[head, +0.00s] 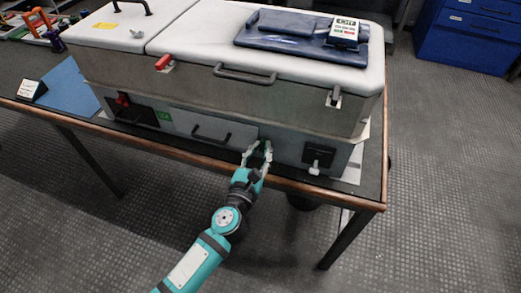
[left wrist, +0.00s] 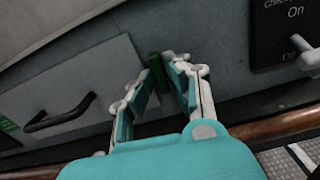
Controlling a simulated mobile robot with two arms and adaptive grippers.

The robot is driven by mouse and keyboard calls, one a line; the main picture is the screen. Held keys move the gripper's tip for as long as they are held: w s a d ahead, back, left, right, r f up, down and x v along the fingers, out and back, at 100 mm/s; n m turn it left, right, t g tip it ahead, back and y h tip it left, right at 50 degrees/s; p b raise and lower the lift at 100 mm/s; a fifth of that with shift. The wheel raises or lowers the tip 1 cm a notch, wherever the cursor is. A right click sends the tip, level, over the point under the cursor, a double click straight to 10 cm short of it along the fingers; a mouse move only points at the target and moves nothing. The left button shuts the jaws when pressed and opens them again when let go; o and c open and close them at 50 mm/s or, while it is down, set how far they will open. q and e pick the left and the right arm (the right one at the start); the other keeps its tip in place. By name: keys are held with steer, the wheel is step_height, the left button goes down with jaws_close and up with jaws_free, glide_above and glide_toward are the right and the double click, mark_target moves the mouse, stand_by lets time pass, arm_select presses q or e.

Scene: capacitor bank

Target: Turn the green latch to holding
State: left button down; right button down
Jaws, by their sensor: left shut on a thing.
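The green latch (left wrist: 156,67) shows in the left wrist view as a small dark green piece on the grey front of the cabinet, right of a panel with a black handle. My left gripper (head: 257,148) reaches the cabinet's lower front in the head view. Its fingers (left wrist: 168,62) close around the green latch in the left wrist view and cover part of it. In the head view the latch is mostly hidden by the fingers. The latch's marked positions cannot be read. My right gripper is not in view.
A black switch panel marked "On" and "Off" (left wrist: 282,28) sits right of the latch. The black drawer handle (left wrist: 60,113) is to the left. The table edge (head: 300,188) runs just below the cabinet front. A blue folder with a sign (head: 344,32) lies on top.

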arm_select(q)
steer(key=m+p, duration=0.2)
steer(key=m, duration=0.1)
steer(key=shift+r, duration=0.1)
steer(key=m+p, duration=0.2)
steer(key=m, duration=0.2)
steer(key=m+p, duration=0.1)
steer(key=m, duration=0.3)
steer(key=shift+m+p, duration=0.3)
steer(key=shift+p, duration=0.1)
steer(key=shift+m+p, duration=0.75)
steer(key=shift+m, duration=1.55)
steer(key=c, duration=1.3)
jaws_free()
steer(key=shift+c, duration=0.2)
